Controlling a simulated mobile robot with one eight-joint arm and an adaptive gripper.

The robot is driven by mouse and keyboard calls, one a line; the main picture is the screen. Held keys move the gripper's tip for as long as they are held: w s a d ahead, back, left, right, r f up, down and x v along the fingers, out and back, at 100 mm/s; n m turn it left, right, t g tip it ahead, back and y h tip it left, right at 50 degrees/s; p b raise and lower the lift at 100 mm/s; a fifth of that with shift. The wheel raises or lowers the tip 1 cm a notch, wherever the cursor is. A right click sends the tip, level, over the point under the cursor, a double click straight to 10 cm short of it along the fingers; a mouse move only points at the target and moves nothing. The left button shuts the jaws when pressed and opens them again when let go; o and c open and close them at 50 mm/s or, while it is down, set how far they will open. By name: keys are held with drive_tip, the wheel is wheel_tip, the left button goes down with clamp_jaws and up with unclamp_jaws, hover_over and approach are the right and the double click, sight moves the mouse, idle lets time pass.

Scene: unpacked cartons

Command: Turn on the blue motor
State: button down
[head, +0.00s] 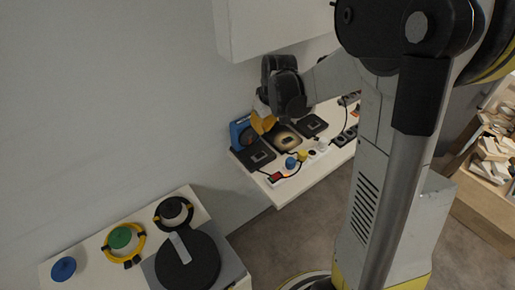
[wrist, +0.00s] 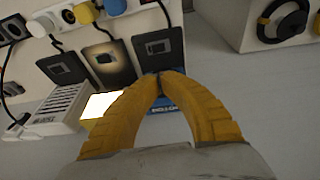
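A blue box (head: 240,132) stands at the back left of the white table, against the wall. In the wrist view a blue piece with white lettering (wrist: 188,105) shows behind my fingers, mostly hidden; the letters seem to read "motor". My gripper (head: 262,122) is beside the blue box, above the back of the table. In the wrist view the two yellow fingertips (wrist: 159,77) meet, with nothing visible between them. Black switch plates lie in a row: one near the fingertips (wrist: 158,46), a middle one with a bright glow (wrist: 108,62), and a third (wrist: 63,68).
A white power strip (head: 310,158) with blue (head: 290,162) and yellow (head: 303,156) plugs runs along the table front. A white vented box (wrist: 55,110) is near a bright patch (wrist: 97,105). A second table (head: 80,262) holds round items. A white cabinet (head: 270,25) hangs above.

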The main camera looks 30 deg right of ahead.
sight(258, 153)
drive_tip(key=shift+f, duration=0.15)
drive_tip(key=b+x, duration=0.2)
drive_tip(key=x, duration=0.2)
drive_tip(key=b+x, duration=0.1)
drive_tip(key=x, duration=0.3)
drive_tip(key=b+x, duration=0.2)
drive_tip(key=x, duration=0.2)
drive_tip(key=shift+s+d+f+b, duration=0.2)
drive_tip(key=shift+s+f+b, duration=0.1)
drive_tip(key=shift+f, duration=0.15)
drive_tip(key=shift+d+f, duration=0.1)
drive_tip(key=shift+f, duration=0.3)
